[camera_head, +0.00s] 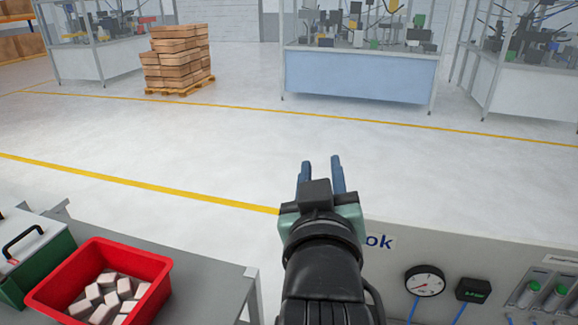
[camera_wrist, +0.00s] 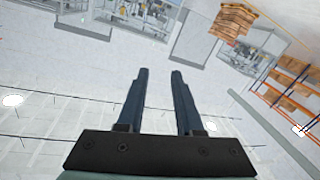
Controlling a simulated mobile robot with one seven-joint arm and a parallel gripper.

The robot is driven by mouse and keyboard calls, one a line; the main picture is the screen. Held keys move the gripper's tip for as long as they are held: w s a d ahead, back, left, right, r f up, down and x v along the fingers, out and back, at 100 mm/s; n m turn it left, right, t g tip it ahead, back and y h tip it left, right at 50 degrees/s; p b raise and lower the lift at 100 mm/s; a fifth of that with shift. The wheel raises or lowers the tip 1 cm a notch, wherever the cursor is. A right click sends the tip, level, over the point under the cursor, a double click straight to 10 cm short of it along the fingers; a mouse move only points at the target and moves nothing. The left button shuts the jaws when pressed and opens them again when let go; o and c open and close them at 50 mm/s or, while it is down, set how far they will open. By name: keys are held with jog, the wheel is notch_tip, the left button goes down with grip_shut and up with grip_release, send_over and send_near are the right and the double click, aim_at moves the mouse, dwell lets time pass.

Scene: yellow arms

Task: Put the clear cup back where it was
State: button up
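No clear cup shows in the head view or the wrist view. My gripper (camera_head: 321,165) is raised in front of my body and points away toward the open floor. In the wrist view its two dark blue fingers (camera_wrist: 159,75) stand apart with nothing between them.
A red bin (camera_head: 150,262) with several pale blocks sits on a grey table (camera_head: 205,285) at the lower left, beside a green case (camera_head: 35,255). A panel with a gauge (camera_head: 425,281) stands at the lower right. Stacked boxes (camera_head: 178,55) and glazed machine cells (camera_head: 360,75) stand far back. The floor between is clear.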

jog(key=s+a+r+t, duration=0.1)
jog(key=s+r+t, duration=0.2)
jog(key=r, duration=0.5)
jog(key=s+a+r+m+t+y, duration=0.1)
jog(key=s+a+r+t, duration=0.1)
jog(key=s+r, duration=0.4)
jog(key=s+a+r+t, duration=0.1)
jog(key=s+r+t, duration=0.3)
jog(key=r, duration=0.6)
jog(key=shift+s+a+r+m+t+y, duration=0.25)
jog(key=shift+s+r+m+t+y, duration=0.05)
jog(key=shift+m+t+y, duration=0.1)
